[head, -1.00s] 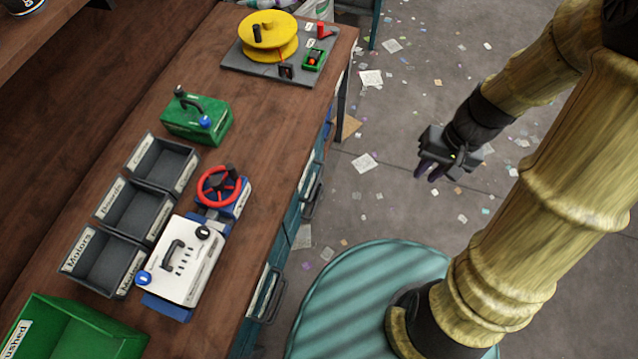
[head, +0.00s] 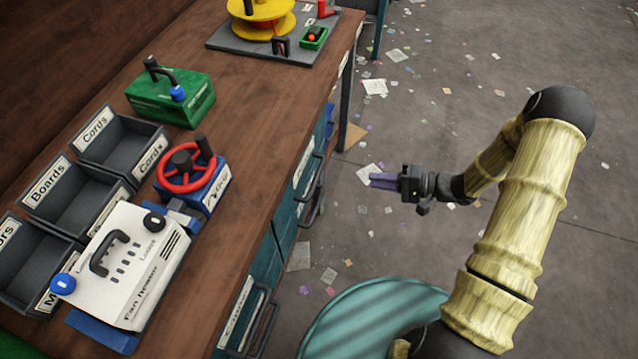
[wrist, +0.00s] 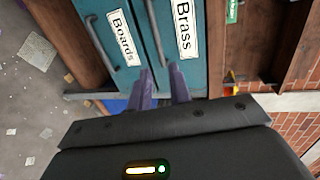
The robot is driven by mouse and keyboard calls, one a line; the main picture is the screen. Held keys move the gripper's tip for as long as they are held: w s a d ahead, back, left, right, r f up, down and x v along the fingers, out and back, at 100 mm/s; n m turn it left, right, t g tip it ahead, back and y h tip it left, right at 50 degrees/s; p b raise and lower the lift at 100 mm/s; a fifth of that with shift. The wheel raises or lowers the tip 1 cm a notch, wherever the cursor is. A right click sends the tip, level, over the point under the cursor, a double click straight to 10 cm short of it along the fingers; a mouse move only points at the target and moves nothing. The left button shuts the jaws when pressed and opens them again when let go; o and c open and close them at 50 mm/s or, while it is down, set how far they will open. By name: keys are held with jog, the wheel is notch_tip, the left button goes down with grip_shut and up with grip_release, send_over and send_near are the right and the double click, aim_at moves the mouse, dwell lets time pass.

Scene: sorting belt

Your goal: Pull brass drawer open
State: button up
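The brass drawer (wrist: 195,60) shows in the wrist view as a teal front with a white "Brass" label. Its dark bar handle (wrist: 155,35) runs along the label's left side, and the front looks closed. My gripper (wrist: 163,80) points toward this front, its two purple fingers apart with a narrow empty gap. In the head view my gripper (head: 378,180) is over the floor, to the right of the teal cabinet's drawer handles and apart from them. No drawer label reads clearly there.
A "Boards" drawer (wrist: 120,40) with its own handle lies beside the brass drawer. The wooden bench (head: 240,175) above carries bins, a white fan heater (head: 130,262) and a red wheel (head: 186,172). Scraps litter the open floor (head: 480,100).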

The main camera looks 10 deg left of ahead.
aim_at(319, 170)
jog(key=shift+w+f+t, duration=0.4)
jog(key=shift+w+f, duration=0.05)
jog(key=shift+f, duration=0.3)
jog(key=shift+a, duration=0.1)
jog(key=x, duration=1.7)
jog(key=shift+a+r+b, duration=0.2)
jog(key=shift+r+b, duration=0.05)
jog(key=shift+b, duration=0.15)
jog(key=shift+s, duration=0.1)
grip_shut()
